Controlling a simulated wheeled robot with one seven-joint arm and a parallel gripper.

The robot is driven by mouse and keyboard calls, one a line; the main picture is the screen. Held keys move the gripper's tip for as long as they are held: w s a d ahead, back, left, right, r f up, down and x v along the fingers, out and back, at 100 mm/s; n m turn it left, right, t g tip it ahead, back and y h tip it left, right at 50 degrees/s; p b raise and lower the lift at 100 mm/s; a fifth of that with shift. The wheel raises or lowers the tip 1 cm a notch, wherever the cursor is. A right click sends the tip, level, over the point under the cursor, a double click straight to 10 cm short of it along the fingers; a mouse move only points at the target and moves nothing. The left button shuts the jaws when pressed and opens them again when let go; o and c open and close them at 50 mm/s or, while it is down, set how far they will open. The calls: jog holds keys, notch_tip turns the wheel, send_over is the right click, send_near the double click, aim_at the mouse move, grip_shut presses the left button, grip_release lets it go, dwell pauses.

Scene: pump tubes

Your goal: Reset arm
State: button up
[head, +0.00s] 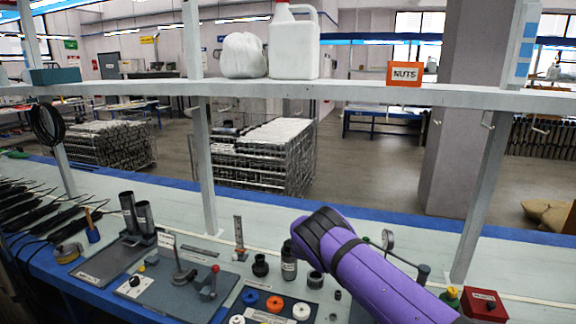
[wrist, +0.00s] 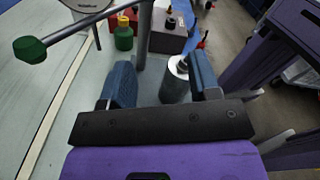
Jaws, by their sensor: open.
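My gripper (wrist: 162,72) shows in the wrist view with its two blue fingers spread apart. In the head view my purple arm reaches over the right part of the bench, and the gripper is out of sight there. Two dark upright tubes (head: 128,213) stand in a holder at the left of the bench.
The bench (head: 345,205) holds a grey fixture plate (head: 180,292), orange (head: 275,304) and blue caps, and a red box (head: 484,304). Posts and a shelf (head: 330,90) rise behind.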

jog(key=s+d+r+m+y, duration=0.2)
jog(key=d+r+y, duration=0.1)
jog(key=r, duration=0.6)
jog(key=s+d+r+m+y, duration=0.3)
jog(key=r, duration=0.6)
jog(key=s+d+r+m+y, duration=0.2)
jog(key=r+y, duration=0.1)
jog(key=r, duration=0.6)
jog(key=s+d+r+m+t+y, duration=0.3)
jog(key=s+r+m+t+y, duration=0.15)
jog(key=s+r, duration=0.95)
jog(key=s+a+r+m+t+y, duration=0.1)
jog(key=s+m+t, duration=0.2)
jog(key=s, duration=1)
jog(key=s+a+m+t+y, duration=0.1)
jog(key=s+m+t+y, duration=0.1)
jog(key=s, duration=1.1)
jog(key=shift+a+r+m+t, duration=0.35)
jog(key=shift+m+t, duration=0.3)
jog(key=shift+m, duration=0.4)
jog(key=shift+w+d, duration=0.1)
jog(key=shift+w, duration=0.05)
